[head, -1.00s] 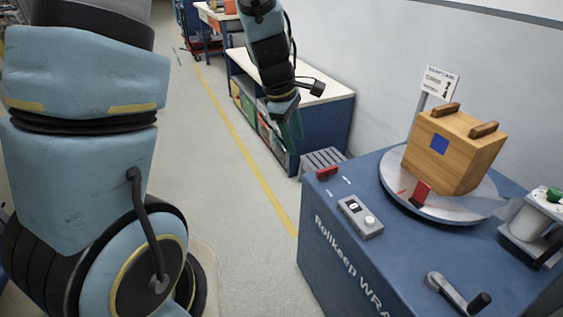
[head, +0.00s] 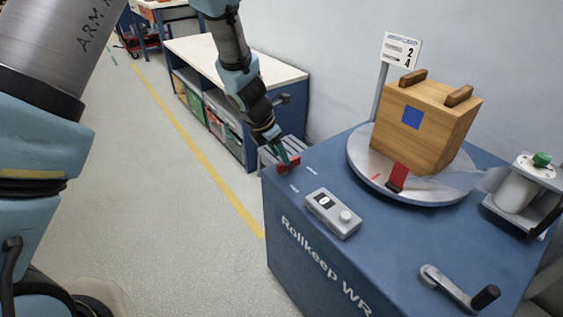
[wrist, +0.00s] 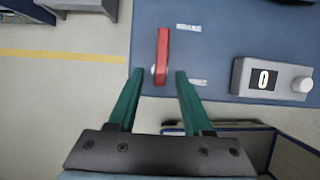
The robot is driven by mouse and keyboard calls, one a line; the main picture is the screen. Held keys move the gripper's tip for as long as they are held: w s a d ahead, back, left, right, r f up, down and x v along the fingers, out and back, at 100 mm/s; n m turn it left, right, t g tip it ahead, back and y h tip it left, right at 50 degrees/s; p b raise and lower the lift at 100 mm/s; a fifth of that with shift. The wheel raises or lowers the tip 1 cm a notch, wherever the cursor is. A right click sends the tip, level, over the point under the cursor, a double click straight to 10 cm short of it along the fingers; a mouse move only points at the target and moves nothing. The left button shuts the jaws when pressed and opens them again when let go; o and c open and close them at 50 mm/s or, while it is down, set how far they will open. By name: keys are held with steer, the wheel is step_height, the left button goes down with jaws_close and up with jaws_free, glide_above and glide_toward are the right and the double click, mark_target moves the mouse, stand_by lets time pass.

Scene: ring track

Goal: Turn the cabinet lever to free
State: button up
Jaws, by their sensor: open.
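The blue cabinet (head: 330,235) has a red lever (head: 288,164) on its top, near the far left corner. In the wrist view the red lever (wrist: 162,52) lies along the picture's up-down direction, with a pale round spot beside its lower end. Small white labels, too blurred to read, lie right of it, one near each end. My gripper (head: 285,152) is at the lever. In the wrist view my gripper (wrist: 160,75) has its green fingers apart, one on each side of the lever's lower end. I cannot tell whether either finger touches it.
A control box (head: 333,213) with a dial and a display reading 0 sits near the lever. A turntable (head: 361,167) carries a wooden box (head: 425,125). A crank (head: 455,290) and a film roll post (head: 518,190) are at right. A shelf bench (head: 200,60) stands behind.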

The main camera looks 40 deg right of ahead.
steer(key=shift+x, duration=1.65)
jaws_close()
